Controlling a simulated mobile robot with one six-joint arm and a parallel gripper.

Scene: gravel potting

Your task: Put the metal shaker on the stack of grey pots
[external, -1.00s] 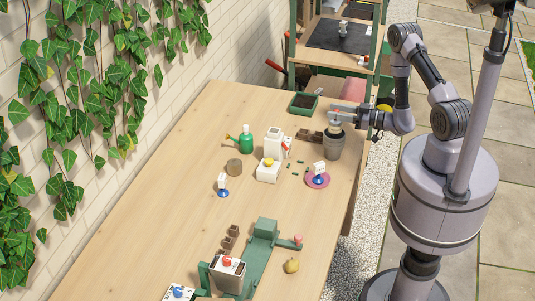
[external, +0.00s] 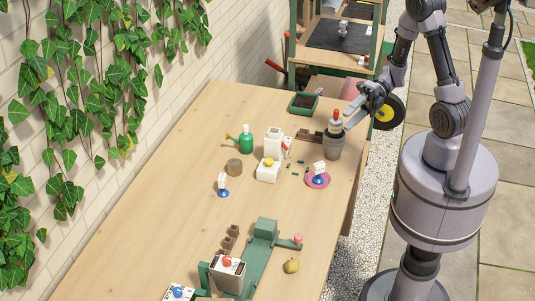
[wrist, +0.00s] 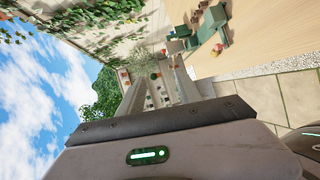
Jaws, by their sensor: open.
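The metal shaker (external: 335,125), grey with a red top, stands upright on the stack of grey pots (external: 333,147) near the table's right edge. My gripper (external: 354,106) is open and empty, just right of the shaker and apart from it. Its spread fingers also show in the wrist view (wrist: 158,92), with nothing between them that I can make out as the shaker.
A pink saucer (external: 326,183) with a blue-and-white item lies in front.

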